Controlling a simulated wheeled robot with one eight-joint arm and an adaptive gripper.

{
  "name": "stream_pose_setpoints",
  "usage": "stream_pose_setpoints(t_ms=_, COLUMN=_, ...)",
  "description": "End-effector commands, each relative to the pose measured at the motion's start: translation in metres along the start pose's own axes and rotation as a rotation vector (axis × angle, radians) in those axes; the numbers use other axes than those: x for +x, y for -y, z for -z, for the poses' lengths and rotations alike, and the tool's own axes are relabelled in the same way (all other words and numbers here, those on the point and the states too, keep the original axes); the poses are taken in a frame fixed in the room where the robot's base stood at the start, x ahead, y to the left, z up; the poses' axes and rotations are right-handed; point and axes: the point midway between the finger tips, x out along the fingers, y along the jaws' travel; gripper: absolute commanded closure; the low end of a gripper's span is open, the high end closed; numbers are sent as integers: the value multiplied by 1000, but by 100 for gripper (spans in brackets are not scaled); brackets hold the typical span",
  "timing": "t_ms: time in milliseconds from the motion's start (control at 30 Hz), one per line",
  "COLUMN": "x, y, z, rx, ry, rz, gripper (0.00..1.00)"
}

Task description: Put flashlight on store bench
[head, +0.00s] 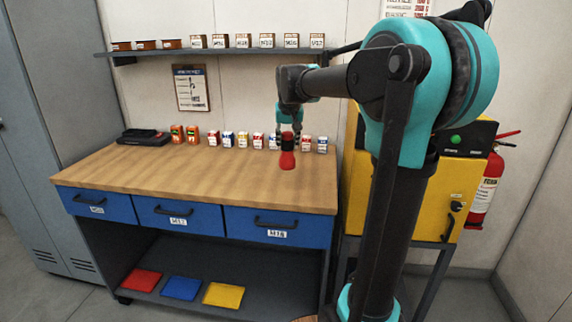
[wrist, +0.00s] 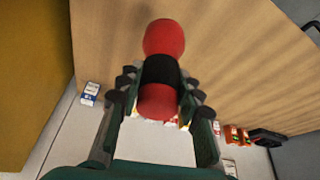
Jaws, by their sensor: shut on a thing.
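The flashlight (head: 288,160) is red with a black middle band. It is held upright or nearly so over the right part of the wooden-topped bench (head: 150,170); I cannot tell whether its lower end touches the top. My gripper (head: 287,135) is shut on it, and the arm reaches in from the right. In the wrist view the flashlight (wrist: 163,40) lies between the two fingers of my gripper (wrist: 158,85), which close around its black band. The bench has blue drawers with labels and a lower shelf.
Small boxes (head: 242,140) stand in a row along the bench's back edge, with orange items (head: 185,133) and a black case (head: 143,137) to their left. The bench's middle and front are clear. A wall shelf (head: 220,50) hangs above. A yellow cabinet (head: 455,190) stands at right.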

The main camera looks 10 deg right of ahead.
Motion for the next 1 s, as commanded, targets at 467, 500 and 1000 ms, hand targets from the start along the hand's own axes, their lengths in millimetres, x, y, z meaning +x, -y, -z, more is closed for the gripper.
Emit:
stream_pose_setpoints(t_ms=467, x=57, y=0, z=-23, rx=0, ry=0, rz=0, gripper=100)
stream_pose_setpoints(t_ms=500, x=62, y=0, z=-25, rx=0, ry=0, rz=0, gripper=100)
stream_pose_setpoints(t_ms=1000, x=78, y=0, z=-32, rx=0, ry=0, rz=0, gripper=100)
